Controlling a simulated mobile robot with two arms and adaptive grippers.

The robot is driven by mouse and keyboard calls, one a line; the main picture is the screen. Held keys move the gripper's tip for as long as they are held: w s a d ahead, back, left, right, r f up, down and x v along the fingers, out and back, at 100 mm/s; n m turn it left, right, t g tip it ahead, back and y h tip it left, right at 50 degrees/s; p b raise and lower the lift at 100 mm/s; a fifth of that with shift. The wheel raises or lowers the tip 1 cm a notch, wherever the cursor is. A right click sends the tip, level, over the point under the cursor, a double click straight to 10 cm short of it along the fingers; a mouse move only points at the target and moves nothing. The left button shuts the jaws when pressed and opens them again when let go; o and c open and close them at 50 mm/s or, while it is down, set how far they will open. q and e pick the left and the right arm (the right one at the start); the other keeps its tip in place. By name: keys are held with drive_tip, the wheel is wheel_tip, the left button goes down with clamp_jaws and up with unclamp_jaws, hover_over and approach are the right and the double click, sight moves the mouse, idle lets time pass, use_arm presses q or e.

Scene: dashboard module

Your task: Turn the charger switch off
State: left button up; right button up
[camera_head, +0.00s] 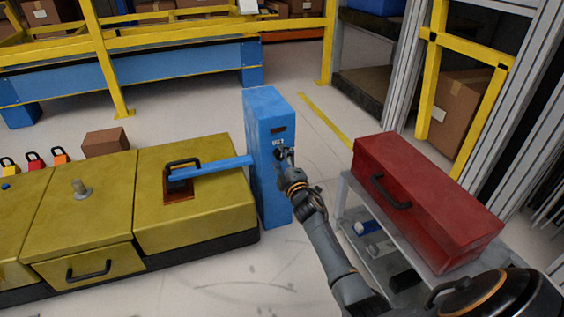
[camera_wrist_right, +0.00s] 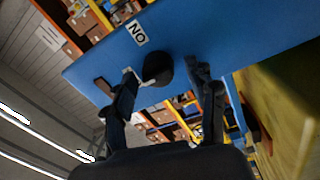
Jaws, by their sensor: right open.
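The charger is a tall blue box (camera_head: 266,110) in the middle of the head view. Its switch is a round black knob (camera_wrist_right: 158,70) on the blue face, with a white label (camera_wrist_right: 136,33) beside it that seems to read ON, turned over in the wrist view. My right gripper (camera_head: 284,155) is at this face in the head view. In the right wrist view, its open fingers (camera_wrist_right: 164,76) stand on either side of the knob; I cannot tell whether they touch it. In the head view the gripper largely hides the knob. My left gripper is not in view.
A yellow cabinet (camera_head: 105,235) with a blue bar (camera_head: 222,166) reaching toward the charger stands at left. A red toolbox (camera_head: 428,195) sits on a grey cart (camera_head: 345,212) at right. Bare floor (camera_head: 235,285) lies in front.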

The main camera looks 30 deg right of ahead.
drive_tip(key=v, duration=1.2)
drive_tip(key=shift+a, duration=0.1)
